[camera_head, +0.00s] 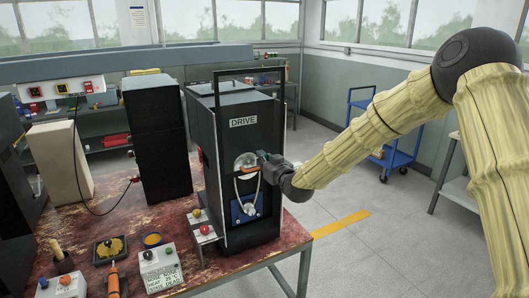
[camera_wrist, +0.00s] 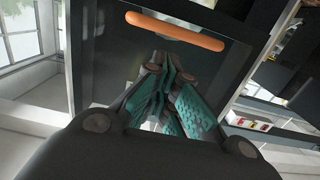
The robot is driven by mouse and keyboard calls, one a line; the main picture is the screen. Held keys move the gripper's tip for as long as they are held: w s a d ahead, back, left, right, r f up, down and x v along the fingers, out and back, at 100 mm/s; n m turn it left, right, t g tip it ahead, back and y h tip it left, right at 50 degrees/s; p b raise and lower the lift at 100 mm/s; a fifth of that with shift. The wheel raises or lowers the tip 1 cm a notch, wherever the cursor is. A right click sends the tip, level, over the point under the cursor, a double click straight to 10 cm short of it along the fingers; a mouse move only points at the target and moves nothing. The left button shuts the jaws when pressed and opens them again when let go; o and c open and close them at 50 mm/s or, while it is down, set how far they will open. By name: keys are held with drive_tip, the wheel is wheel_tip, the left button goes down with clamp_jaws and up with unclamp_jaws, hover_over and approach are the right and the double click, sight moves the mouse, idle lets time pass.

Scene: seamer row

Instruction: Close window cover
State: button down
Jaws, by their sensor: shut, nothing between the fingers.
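The black cabinet labelled DRIVE (camera_head: 243,122) stands on the worn red bench. A round silver disc (camera_head: 243,161) is on its front, with a pale loop below it and a blue plate (camera_head: 240,212) lower down. I cannot tell for sure which part is the window cover. My gripper (camera_head: 262,160) is at the right of the disc, close to the cabinet front; I cannot tell if it touches. In the wrist view my teal-padded fingers (camera_wrist: 175,100) are shut and empty, pointing at a dark panel with an orange bar handle (camera_wrist: 175,31) beyond them.
A thin black upright frame (camera_head: 248,70) rises above the cabinet. A blue cart (camera_head: 397,158) stands behind. Floor right of the bench is clear.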

drive_tip(key=shift+a+f, duration=0.1)
drive_tip(key=shift+f, duration=0.45)
wheel_tip(320, 180, down, 32)
drive_tip(key=b, duration=2.1)
drive_tip(key=shift+f, duration=0.35)
